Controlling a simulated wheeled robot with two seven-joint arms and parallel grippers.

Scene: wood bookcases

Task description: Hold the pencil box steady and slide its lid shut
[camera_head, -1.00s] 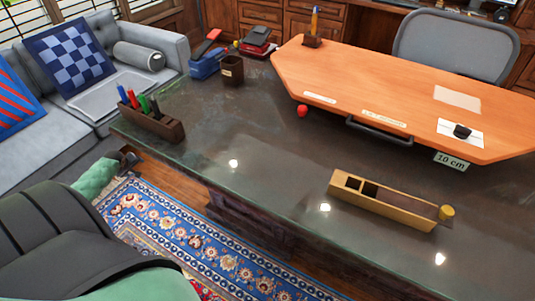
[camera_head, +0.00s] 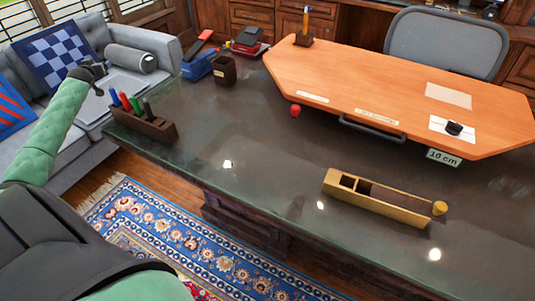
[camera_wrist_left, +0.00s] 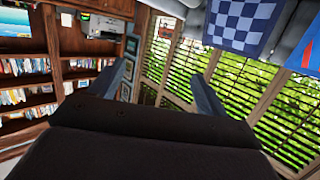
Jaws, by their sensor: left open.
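The pencil box (camera_head: 362,206) is a long, light wooden box lying on the dark desk, right of centre in the head view. Its dark brown lid (camera_head: 400,199) covers the right part, and open compartments show at the left end. A round yellow knob (camera_head: 440,208) sits at the lid's right end. My left gripper (camera_head: 94,72) is raised at the upper left, in front of the sofa and far from the box. In the left wrist view its two fingers (camera_wrist_left: 162,66) are spread with nothing between them. My right gripper is not in view.
A brown pen holder (camera_head: 150,127) with several pens stands at the desk's left edge, near my left arm. An orange board (camera_head: 390,85) with a "10 cm" label lies behind the box. A small red object (camera_head: 295,110) lies before it. The desk's middle (camera_head: 240,130) is clear.

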